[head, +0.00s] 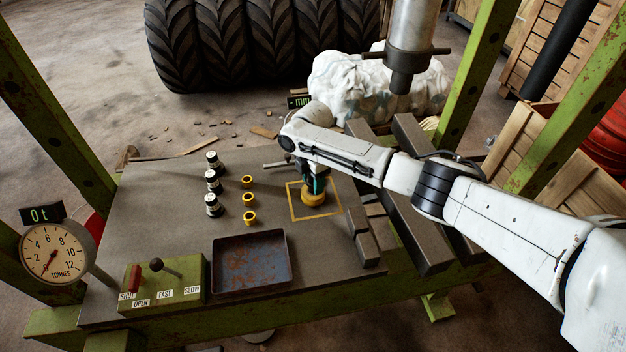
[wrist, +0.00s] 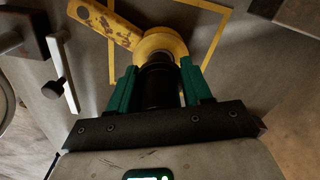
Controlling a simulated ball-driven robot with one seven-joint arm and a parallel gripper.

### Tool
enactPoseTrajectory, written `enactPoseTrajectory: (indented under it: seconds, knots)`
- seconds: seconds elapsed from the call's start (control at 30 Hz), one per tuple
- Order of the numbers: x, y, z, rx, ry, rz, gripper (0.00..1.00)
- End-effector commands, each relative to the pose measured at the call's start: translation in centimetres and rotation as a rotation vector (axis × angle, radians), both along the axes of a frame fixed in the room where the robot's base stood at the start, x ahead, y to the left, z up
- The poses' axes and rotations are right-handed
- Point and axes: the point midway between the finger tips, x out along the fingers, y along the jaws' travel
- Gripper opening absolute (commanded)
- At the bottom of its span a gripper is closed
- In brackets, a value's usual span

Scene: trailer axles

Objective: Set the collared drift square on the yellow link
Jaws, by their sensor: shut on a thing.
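The yellow link (head: 313,198) lies inside a yellow painted square on the bench, under my gripper. In the wrist view it is a worn bar with a round end (wrist: 105,24). My gripper (head: 313,181) has green fingers, which also show in the wrist view (wrist: 158,88). They are shut on a dark cylinder, the collared drift (wrist: 160,88), over the link's round end. The drift's lower end is hard to see. I cannot tell whether it touches the link or stands square on it.
A press ram (head: 408,45) hangs behind my arm. Several black-and-white cylinders (head: 213,181) and yellow rings (head: 248,199) stand left of the square. A rusty tray (head: 250,263), lever box (head: 165,288) and gauge (head: 56,252) are nearer. Steel blocks (head: 367,248) sit right of the square.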

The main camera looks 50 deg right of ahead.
Motion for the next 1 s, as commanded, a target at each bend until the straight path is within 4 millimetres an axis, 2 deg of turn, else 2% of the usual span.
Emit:
enactPoseTrajectory:
  seconds: [0.43,0.47,0.77,1.0]
  knots:
    - [0.06,-0.02,-0.24,0.0,-0.001,0.0,0.0]
    - [0.06,-0.02,-0.24,0.0,-0.001,0.0,0.5]
    - [0.02,0.0,-0.27,0.0,-0.001,0.0,0.79]
    - [-0.04,0.04,-0.35,0.001,0.001,0.0,0.79]
